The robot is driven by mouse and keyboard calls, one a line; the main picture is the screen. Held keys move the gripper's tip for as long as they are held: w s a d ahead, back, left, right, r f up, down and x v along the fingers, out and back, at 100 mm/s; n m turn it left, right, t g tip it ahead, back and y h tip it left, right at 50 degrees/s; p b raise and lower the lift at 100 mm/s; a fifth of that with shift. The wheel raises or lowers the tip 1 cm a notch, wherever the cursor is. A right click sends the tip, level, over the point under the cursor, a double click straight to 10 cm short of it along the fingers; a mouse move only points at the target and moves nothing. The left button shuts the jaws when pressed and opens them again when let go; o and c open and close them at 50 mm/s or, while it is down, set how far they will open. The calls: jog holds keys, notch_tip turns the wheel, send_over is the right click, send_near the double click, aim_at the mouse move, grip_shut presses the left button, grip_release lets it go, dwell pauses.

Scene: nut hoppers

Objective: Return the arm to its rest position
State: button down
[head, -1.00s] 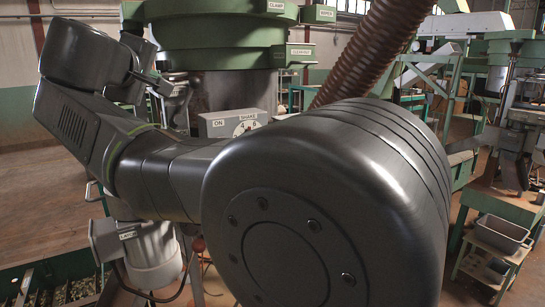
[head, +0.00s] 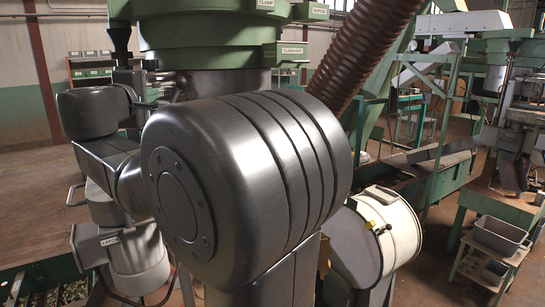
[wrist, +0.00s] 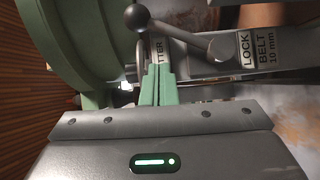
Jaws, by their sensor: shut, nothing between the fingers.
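My gripper (wrist: 158,72) shows in the wrist view, its two pale green fingers together with nothing between them. In the head view my arm's dark rounded links fill the middle, and I cannot make out the gripper there. In the wrist view a black ball-ended lever (wrist: 175,30) lies just beyond the fingertips. A plate reading "LOCK BELT 10 mm" (wrist: 258,48) is to the right of them. Another label ending in "TTER" is partly hidden behind the fingers. I cannot tell whether the fingertips touch anything.
A green hopper machine (head: 205,42) stands close behind my arm. A ribbed brown hose (head: 365,50) slopes down at its right. A white drum (head: 392,235) is right of my arm, and a grey bin (head: 500,235) sits on a stand farther right. Open floor shows at the left.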

jog(key=s+a+f+n+t+y, duration=0.1)
jog(key=s+a+f+n+t, duration=0.2)
jog(key=n, duration=0.3)
jog(key=shift+s+a+f, duration=0.25)
jog(key=shift+a+f, duration=0.45)
jog(key=shift+a, duration=0.2)
jog(key=shift+d, duration=0.1)
